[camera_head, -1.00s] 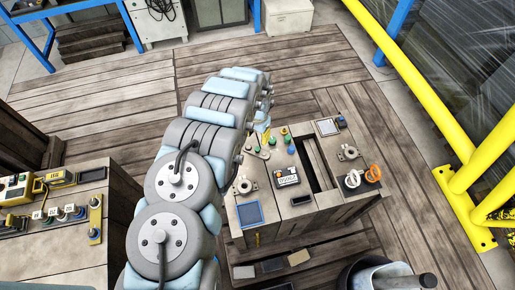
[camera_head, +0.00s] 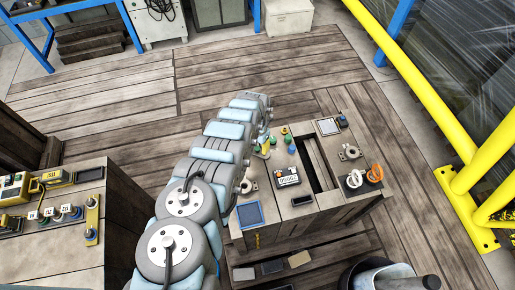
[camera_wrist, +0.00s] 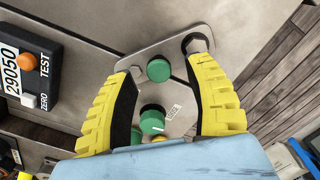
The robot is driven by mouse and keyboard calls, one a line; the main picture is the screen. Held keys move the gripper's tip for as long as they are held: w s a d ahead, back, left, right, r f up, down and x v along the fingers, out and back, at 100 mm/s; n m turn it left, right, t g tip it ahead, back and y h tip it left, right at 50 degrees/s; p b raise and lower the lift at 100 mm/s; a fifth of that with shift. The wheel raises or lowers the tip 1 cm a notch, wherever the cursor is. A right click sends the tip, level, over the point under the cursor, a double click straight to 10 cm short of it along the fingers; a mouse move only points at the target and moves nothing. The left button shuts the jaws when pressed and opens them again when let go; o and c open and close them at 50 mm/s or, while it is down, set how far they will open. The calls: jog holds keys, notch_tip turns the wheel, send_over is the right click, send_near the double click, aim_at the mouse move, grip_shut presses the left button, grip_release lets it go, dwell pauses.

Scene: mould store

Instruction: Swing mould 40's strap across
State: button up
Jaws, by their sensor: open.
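In the wrist view, a flat grey plate (camera_wrist: 140,62) with rounded corners lies below my gripper (camera_wrist: 160,68). A bolt-like post (camera_wrist: 195,45) stands at its upper right corner. A green knob (camera_wrist: 159,69) shows between my open yellow fingers, and a second green one (camera_wrist: 152,118) is nearer the palm. A small tilted label (camera_wrist: 173,111) beside it is too small to read, so I cannot tell which part is mould 40's strap. In the head view, my gripper (camera_head: 264,138) is over the workbench's (camera_head: 275,215) far left corner, mostly hidden by my arm.
A black box with a readout (camera_head: 288,177) sits mid-bench beside a long slot (camera_head: 315,165). A blue-faced panel (camera_head: 249,214) is at the near left. Another bench (camera_head: 70,250) stands left; a yellow railing (camera_head: 430,105) stands right.

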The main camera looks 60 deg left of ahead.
jog(key=shift+f, duration=0.65)
jog(key=shift+d, duration=0.1)
grip_shut()
